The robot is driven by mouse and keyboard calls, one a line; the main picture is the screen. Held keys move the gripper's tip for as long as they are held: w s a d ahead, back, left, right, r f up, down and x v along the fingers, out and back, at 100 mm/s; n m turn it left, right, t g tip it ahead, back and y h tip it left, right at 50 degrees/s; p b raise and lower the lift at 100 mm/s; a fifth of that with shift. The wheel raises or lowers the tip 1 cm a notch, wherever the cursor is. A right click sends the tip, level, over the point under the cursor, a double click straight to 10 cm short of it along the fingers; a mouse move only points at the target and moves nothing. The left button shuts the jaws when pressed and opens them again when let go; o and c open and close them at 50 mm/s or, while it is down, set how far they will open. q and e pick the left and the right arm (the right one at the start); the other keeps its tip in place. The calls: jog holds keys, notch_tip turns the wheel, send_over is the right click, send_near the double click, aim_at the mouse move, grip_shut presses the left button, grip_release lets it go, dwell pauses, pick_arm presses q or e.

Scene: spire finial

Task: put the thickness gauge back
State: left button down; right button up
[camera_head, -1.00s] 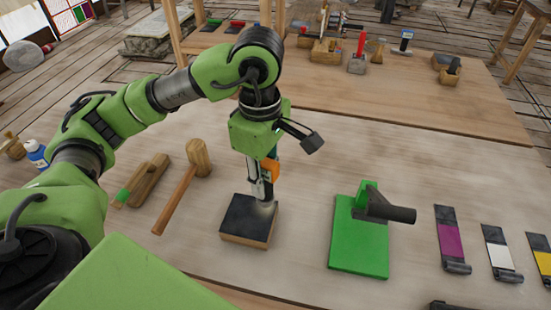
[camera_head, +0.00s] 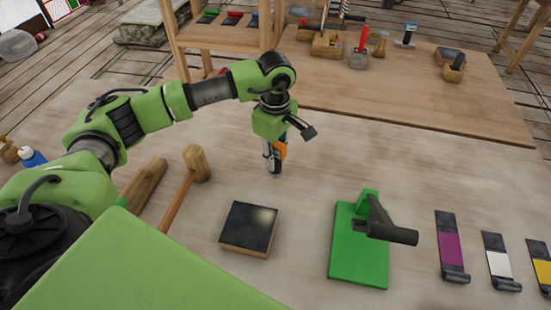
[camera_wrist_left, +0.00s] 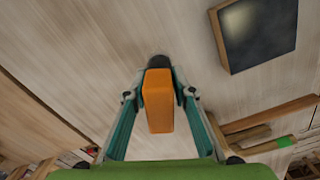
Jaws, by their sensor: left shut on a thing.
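The thickness gauge (camera_head: 281,150), an orange body with a dark tip, is in my left gripper (camera_head: 270,153). In the left wrist view the gauge (camera_wrist_left: 158,100) sits between the two teal fingers of my left gripper (camera_wrist_left: 159,95), which are shut on it. It points down over the pale table, behind the dark-topped wooden block (camera_head: 248,228) in the head view. The block also shows in the left wrist view (camera_wrist_left: 258,30), apart from the gauge. I cannot tell whether the tip touches the table. My right gripper is not in view.
A wooden mallet (camera_head: 196,164) and a wooden tool (camera_head: 146,182) lie left of the block. A green stand with a dark cylinder (camera_head: 356,262) is to the right, then several coloured strips (camera_head: 450,245). A rear table (camera_head: 420,105) holds tools. Pale table behind the block is clear.

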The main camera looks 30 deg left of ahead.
aim_at(276, 164)
pick_arm(q)
jog(key=shift+w+a+f, duration=0.1)
jog(key=shift+w+f, duration=0.15)
jog(key=shift+w+a+f, duration=0.1)
jog(key=shift+f, duration=0.1)
notch_tip(276, 164, down, 3)
jog(key=shift+w+f+p, duration=0.1)
jog(key=shift+p, duration=1)
jog(key=shift+f, duration=0.25)
jog(key=c, duration=2.1)
grip_release()
jog(key=shift+b, duration=0.35)
jog(key=o, duration=0.4)
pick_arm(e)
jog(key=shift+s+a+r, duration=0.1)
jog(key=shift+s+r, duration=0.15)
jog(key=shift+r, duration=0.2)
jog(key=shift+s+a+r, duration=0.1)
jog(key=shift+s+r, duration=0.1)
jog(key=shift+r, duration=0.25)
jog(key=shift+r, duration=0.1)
